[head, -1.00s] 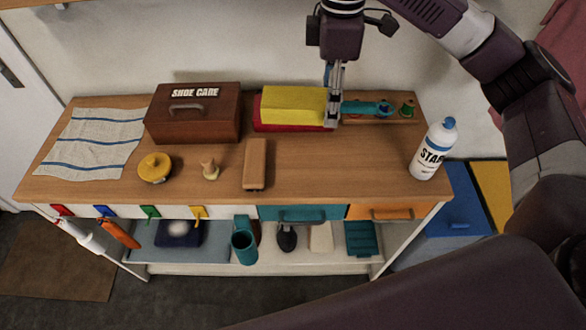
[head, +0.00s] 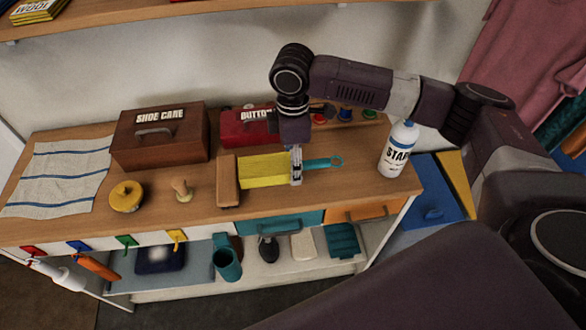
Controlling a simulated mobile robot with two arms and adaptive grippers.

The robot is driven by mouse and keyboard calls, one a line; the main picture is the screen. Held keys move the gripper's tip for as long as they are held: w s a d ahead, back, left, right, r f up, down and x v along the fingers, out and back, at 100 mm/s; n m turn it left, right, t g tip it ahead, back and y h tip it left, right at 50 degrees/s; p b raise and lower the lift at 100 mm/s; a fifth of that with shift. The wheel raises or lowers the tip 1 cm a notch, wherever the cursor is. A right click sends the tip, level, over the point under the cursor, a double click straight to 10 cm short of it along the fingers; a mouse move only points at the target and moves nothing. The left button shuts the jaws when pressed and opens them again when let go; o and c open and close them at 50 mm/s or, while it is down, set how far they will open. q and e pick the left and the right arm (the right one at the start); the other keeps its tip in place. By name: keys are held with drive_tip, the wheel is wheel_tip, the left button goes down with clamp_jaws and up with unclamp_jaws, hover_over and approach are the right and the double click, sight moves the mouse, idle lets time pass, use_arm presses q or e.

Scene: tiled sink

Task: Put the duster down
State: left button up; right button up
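The duster has a yellow head (head: 263,170) and a teal handle (head: 325,162) with a ring at its end. It lies roughly level over the wooden tabletop, in front of the red button box, with its left end close to the brown wooden block (head: 228,182). I cannot tell whether it touches the tabletop or hangs just above it. My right gripper (head: 296,168) points down and is shut on the duster where the handle meets the head. My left gripper is not in view.
The brown shoe care box (head: 160,138), red button box (head: 247,128) and a rack of spools stand behind. A white starch bottle (head: 397,150) stands at right. A yellow tin (head: 127,196), small wooden knob (head: 182,190) and striped cloth (head: 60,175) lie left.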

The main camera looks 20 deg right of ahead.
drive_tip(key=shift+f, duration=1.75)
drive_tip(key=o, duration=1.1)
drive_tip(key=shift+f, duration=0.1)
wheel_tip(320, 180, up, 12)
drive_tip(key=shift+r+b, duration=0.15)
drive_tip(key=shift+b, duration=0.65)
